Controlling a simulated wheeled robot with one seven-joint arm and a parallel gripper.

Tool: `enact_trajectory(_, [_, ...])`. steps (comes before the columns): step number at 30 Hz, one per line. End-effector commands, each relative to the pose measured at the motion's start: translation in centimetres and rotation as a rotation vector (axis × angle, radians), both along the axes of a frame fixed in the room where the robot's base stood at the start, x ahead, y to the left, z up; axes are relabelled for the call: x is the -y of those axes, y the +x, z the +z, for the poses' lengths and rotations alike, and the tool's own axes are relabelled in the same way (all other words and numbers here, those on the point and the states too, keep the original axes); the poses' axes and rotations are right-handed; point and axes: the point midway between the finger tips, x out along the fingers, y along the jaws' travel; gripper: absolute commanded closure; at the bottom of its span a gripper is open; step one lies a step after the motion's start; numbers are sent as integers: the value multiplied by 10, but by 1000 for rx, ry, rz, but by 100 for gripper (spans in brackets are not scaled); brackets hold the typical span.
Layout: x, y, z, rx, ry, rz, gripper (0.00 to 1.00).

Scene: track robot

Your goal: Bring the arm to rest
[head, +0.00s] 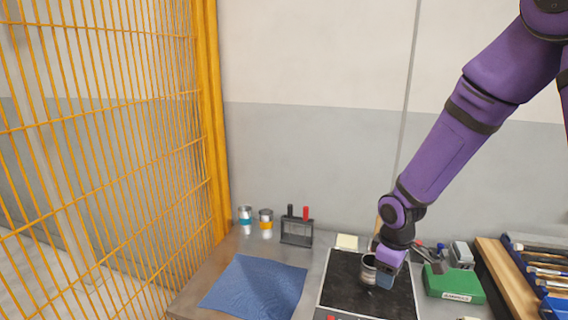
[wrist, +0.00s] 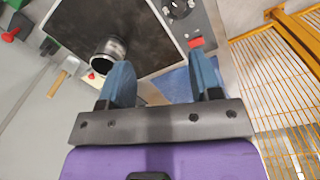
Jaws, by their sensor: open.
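My purple arm reaches down from the upper right in the head view, and my gripper (head: 386,276) is low over the black-topped plate (head: 345,297) on the bench. In the wrist view my gripper (wrist: 164,85) shows two blue fingers spread apart with nothing between them. A grey metal cylinder (head: 369,268) stands on the black plate just left of the gripper in the head view. In the wrist view the cylinder (wrist: 110,51) is beside the left finger, outside the jaws. I cannot tell whether the finger touches it.
A yellow mesh fence (head: 110,130) rises at the left. A blue cloth (head: 255,287), two cans (head: 265,222) and a dark holder (head: 297,231) lie left of the plate. A green box (head: 455,284) and a tool tray (head: 545,275) are at right. The space above the bench's left is clear.

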Motion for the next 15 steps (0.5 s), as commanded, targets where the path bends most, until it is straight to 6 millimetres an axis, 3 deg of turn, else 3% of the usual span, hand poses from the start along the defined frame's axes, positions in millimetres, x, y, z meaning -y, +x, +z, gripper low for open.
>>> enact_trajectory(3, [9, -6, 40, 50, -23, -77, 42])
enact_trajectory(15, [30, -52, 153, 197, -29, -352, 42])
